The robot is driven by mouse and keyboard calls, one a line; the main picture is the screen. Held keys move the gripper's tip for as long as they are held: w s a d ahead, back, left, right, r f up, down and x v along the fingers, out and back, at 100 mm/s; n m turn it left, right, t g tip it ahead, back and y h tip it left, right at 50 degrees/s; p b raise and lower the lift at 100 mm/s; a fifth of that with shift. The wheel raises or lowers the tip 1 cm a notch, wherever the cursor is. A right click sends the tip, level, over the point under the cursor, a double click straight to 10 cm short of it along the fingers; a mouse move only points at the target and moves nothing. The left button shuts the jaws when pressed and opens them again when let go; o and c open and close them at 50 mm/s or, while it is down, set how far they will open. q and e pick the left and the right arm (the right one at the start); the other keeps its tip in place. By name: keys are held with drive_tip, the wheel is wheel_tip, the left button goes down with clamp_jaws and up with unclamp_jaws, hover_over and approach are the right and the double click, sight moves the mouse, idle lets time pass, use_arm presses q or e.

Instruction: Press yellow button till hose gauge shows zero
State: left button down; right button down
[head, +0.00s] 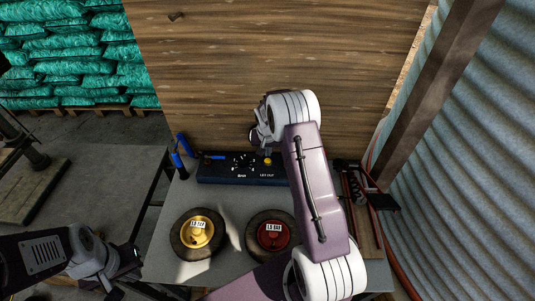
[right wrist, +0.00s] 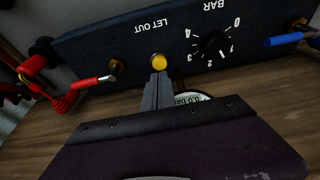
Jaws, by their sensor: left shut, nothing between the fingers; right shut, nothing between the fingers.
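The dark blue panel (head: 222,178) stands at the back of the bench, with a yellow button (head: 267,161) beside the words LET OUT. The button also shows in the right wrist view (right wrist: 159,61). My right gripper (right wrist: 158,76) is shut and empty, its tips right at the button's lower edge. I cannot tell whether they touch it. A round gauge (right wrist: 195,98) is partly hidden behind my gripper; its upside-down display appears to read 0.0 bar. My left gripper (head: 122,277) is shut and empty at lower left, away from the panel.
A black knob (right wrist: 212,45) with a BAR scale is beside the button. Red (right wrist: 35,66) and blue (right wrist: 285,40) hose ends flank it. Two small wheels, yellow-hubbed (head: 199,232) and red-hubbed (head: 272,236), lie on the grey bench (head: 226,205). A wooden board (head: 270,60) rises behind.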

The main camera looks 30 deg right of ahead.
drive_tip(key=v, duration=0.9)
drive_tip(key=shift+b, duration=0.3)
drive_tip(key=shift+w, duration=0.1)
drive_tip(key=a+r+n+t, duration=0.1)
drive_tip(key=a+r, duration=0.4)
drive_tip(key=s+a+n, duration=0.2)
drive_tip(key=s+a, duration=0.4)
drive_tip(key=s, duration=0.3)
drive_tip(key=s+a+f+n+g+y, duration=0.1)
drive_tip(key=s+a+f, duration=0.1)
drive_tip(key=s, duration=0.5)
drive_tip(key=s+a+f+n+g, duration=0.1)
drive_tip(key=s+f, duration=0.3)
drive_tip(key=s, duration=0.4)
drive_tip(key=shift+a+n+g+y, duration=0.3)
drive_tip(key=shift+a+n+y, duration=0.1)
drive_tip(key=shift+a+n, duration=0.1)
